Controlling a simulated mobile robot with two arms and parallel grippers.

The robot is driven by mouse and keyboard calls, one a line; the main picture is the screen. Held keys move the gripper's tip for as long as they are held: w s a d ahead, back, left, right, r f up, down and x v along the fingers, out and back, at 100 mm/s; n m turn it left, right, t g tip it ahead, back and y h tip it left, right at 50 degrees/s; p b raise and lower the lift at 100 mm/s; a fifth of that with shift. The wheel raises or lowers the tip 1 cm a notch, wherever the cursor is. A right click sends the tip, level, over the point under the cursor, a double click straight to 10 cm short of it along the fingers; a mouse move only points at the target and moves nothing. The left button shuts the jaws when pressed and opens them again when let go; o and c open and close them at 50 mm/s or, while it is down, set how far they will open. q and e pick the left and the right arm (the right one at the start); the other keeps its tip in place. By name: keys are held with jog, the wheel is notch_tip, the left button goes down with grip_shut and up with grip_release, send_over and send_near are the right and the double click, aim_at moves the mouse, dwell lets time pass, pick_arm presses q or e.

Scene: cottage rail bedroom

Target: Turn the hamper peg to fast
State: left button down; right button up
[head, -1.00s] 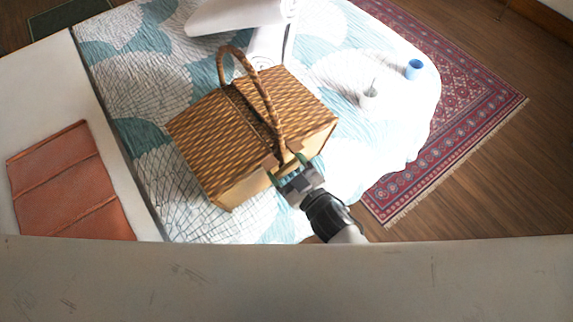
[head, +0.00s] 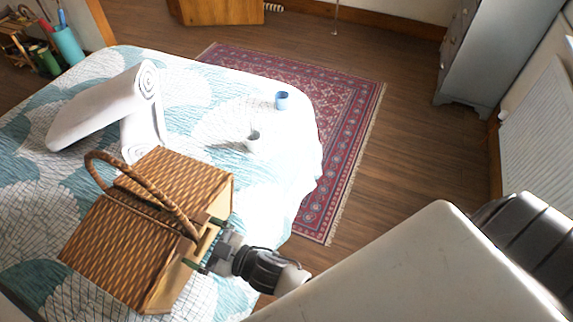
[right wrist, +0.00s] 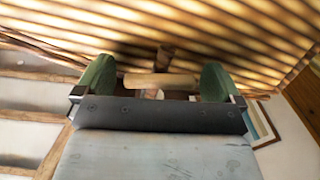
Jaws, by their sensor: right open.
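The wicker hamper (head: 150,225) stands on the bed, its lid down and its hooped handle upright. My right gripper (head: 208,246) is at the hamper's front face, below the lid edge. In the right wrist view, the pale wooden peg (right wrist: 160,80) lies crosswise between the two green fingertips of this gripper (right wrist: 160,88). The jaws are open, one finger by each end of the peg. I cannot tell whether either finger touches it. A darker brown piece (right wrist: 165,56) shows just behind the peg. In the head view the peg is not clear. My left gripper is not in view.
A white rolled towel (head: 105,108) lies behind the hamper. A red rug (head: 345,140) covers the floor beyond.

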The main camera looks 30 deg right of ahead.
jog(key=shift+m, duration=0.9)
jog(key=b+v, duration=0.2)
jog(key=v, duration=0.9)
jog(key=s+d+f+m+g+h, duration=0.1)
jog(key=d+f, duration=0.4)
jog(key=f, duration=0.8)
jog(key=s+d+f+m+g+h, duration=0.2)
jog(key=s+d+f+g+h, duration=0.1)
jog(key=f, duration=1)
jog(key=d+g+h, duration=0.1)
jog(key=d+h, duration=0.1)
jog(key=h, duration=0.1)
jog(key=shift+s+f, duration=0.2)
jog(key=shift+f, duration=0.1)
jog(key=shift+d, duration=0.1)
